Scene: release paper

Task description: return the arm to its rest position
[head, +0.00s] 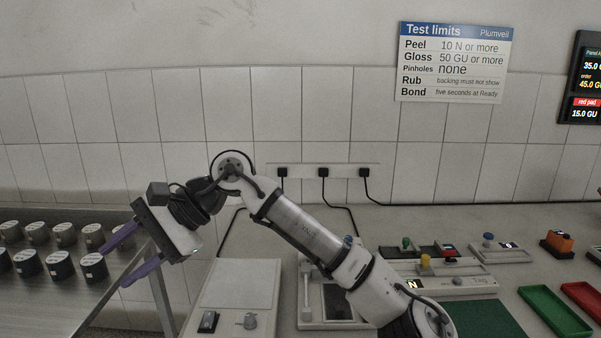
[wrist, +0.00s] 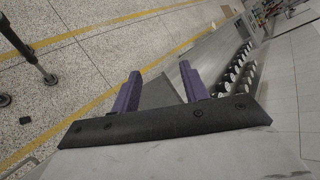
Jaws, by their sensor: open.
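My gripper (head: 122,254) is at the left in the head view, at the end of my bent arm. Its two purple fingers are apart with nothing between them, and they point down and left. In the head view they overlap the right end of a steel table. The wrist view also shows my gripper (wrist: 160,90), open and empty, with floor and a grey surface beyond the fingers. My arm rises from the bottom right of the head view and bends at an elbow in front of the tiled wall.
Several dark cylinders (head: 64,234) with pale tops stand on the steel table (head: 60,300). The bench at right holds a grey device (head: 240,283), a test unit (head: 440,285), an orange device (head: 557,242), a green tray (head: 553,310) and a red tray (head: 585,298). Cables run along the wall.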

